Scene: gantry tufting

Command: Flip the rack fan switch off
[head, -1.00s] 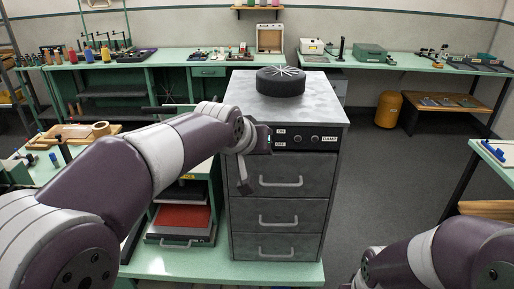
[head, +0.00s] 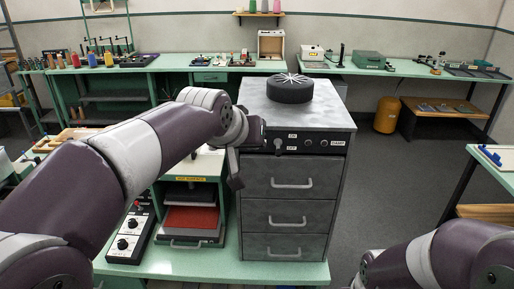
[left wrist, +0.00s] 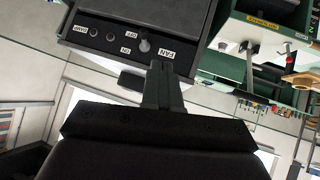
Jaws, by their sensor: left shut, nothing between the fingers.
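The grey drawer rack (head: 290,165) has a dark control panel along its top front. The fan switch (head: 279,143) is a small light knob at the panel's left, beside ON and OFF labels. It shows larger in the left wrist view (left wrist: 144,44), next to the FAN label; I cannot tell which way its lever points. My left gripper (head: 257,132) is just left of the switch in the head view. Its closed fingers (left wrist: 162,78) show empty in the left wrist view, close to the FAN label. My right gripper is outside the views.
A black round fan unit (head: 289,88) sits on the rack. Two small knobs (head: 316,143) and a DAMP label are right of the switch. A press with a red plate (head: 191,217) and a dial box (head: 130,237) stand to the left. Open floor lies right.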

